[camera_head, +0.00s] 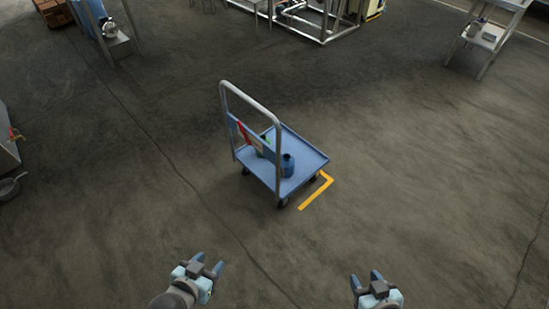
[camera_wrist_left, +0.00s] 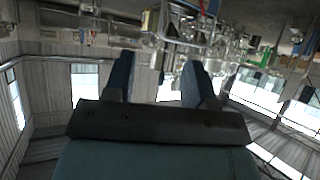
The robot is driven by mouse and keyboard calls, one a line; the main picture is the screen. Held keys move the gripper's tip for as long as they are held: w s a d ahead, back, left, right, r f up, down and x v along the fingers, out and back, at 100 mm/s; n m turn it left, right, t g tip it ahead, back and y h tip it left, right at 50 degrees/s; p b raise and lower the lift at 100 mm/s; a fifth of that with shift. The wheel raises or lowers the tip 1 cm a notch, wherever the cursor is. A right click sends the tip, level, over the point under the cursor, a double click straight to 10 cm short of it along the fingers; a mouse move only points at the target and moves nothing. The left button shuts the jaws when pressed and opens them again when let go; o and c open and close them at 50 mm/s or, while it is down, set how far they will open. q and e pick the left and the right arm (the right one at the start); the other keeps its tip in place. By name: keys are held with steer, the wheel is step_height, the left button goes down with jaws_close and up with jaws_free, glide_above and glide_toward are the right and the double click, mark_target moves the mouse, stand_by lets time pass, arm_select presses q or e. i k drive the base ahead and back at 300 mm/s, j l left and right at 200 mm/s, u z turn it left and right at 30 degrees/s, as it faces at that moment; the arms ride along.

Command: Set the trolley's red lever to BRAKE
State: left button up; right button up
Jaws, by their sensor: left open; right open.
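The blue trolley (camera_head: 311,158) stands on the floor ahead of me, with a grey tube handle (camera_head: 251,99) rising at its left end. A small red part (camera_head: 243,131), which looks like the lever, shows on a panel across the handle frame; its setting is too small to read. My left gripper (camera_head: 207,263) is open and empty at the bottom of the head view, well short of the trolley. It also shows in the left wrist view (camera_wrist_left: 160,82), fingers apart with nothing between them. My right gripper (camera_head: 366,280) is open and empty at the bottom right, also apart from the trolley.
A dark blue container (camera_head: 288,165) and a green item stand on the trolley deck. A yellow corner mark (camera_head: 318,191) lies on the floor by its near right corner. Bare floor surrounds the trolley. Metal frames (camera_head: 325,22) and a side table (camera_head: 490,37) stand farther back.

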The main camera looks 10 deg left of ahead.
mark_target(243, 131)
steer(key=i+j+z, duration=0.1)
steer(key=j, duration=0.25)
steer(key=i+j, duration=0.3)
steer(key=i+j+z, duration=0.15)
steer(key=j, duration=0.2)
steer(key=i+j+z, duration=0.1)
steer(key=i+j, duration=0.15)
steer(key=j, duration=0.15)
steer(key=i+j+z, duration=0.1)
steer(key=j, duration=0.25)
steer(key=i+j, duration=0.2)
steer(key=j, duration=0.2)
steer(key=i+j+z, duration=0.15)
steer(key=j, duration=0.25)
steer(key=i+j+z, duration=0.1)
steer(key=j, duration=0.3)
steer(key=i+l, duration=0.35)
steer(key=l, duration=0.2)
